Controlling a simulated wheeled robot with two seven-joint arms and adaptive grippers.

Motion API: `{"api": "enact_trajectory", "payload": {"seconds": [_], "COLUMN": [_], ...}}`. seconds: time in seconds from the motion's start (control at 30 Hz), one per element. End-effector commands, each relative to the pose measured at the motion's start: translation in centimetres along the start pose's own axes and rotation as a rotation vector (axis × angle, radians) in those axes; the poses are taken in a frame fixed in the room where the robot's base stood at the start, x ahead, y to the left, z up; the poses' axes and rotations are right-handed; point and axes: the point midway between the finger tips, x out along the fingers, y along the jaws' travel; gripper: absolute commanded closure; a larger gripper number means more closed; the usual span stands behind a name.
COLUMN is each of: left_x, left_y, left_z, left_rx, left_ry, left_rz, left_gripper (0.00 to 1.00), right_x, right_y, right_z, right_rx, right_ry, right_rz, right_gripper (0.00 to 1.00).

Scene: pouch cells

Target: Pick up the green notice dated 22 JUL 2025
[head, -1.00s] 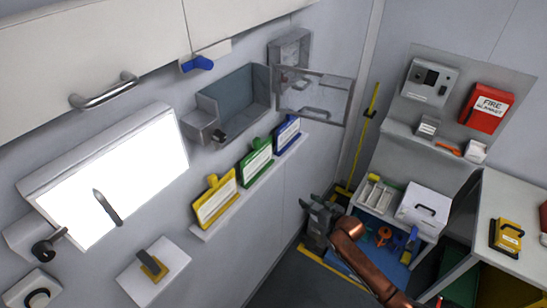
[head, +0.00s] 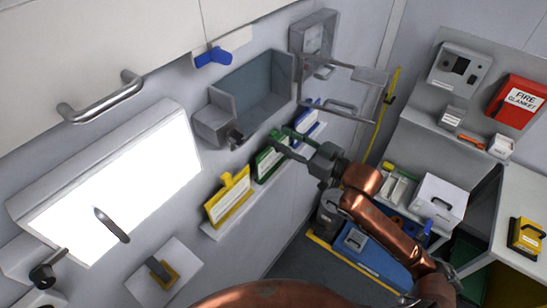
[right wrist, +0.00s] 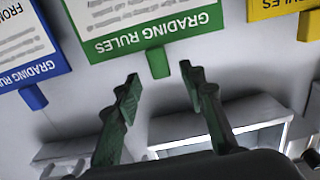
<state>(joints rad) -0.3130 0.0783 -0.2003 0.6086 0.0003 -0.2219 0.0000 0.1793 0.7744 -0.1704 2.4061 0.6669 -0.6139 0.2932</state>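The green notice (head: 266,166) stands on a narrow white wall ledge (head: 222,228), between a yellow notice (head: 230,197) and a blue notice (head: 310,122). In the right wrist view the green notice (right wrist: 150,22) appears upside down, headed "GRADING RULES"; I cannot read a date. Its green tab (right wrist: 158,62) points toward my right gripper. My right gripper (right wrist: 160,82) is open and empty, its green-padded fingertips just short of the tab, one toward each side. In the head view the right gripper (head: 282,142) partly covers the green notice's top. My left gripper is not in view.
A grey open box (head: 250,95) and a clear-fronted wall case (head: 340,92) are above the ledge. The blue notice (right wrist: 28,45) and yellow notice (right wrist: 283,10) flank the green one closely. A bright panel (head: 125,185) is at left.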

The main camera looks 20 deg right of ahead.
Motion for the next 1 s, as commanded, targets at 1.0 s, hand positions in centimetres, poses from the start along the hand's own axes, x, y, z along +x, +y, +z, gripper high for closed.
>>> {"api": "enact_trajectory", "payload": {"seconds": [1.0], "left_x": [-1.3], "left_y": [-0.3], "left_z": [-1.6], "left_rx": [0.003], "left_ry": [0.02], "left_rz": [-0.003], "left_gripper": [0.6], "right_x": [3.7], "right_y": [-0.3], "right_z": [-0.1], "right_rx": [-0.001], "right_ry": [0.0], "right_rz": [-0.004], "right_gripper": [0.96]}}
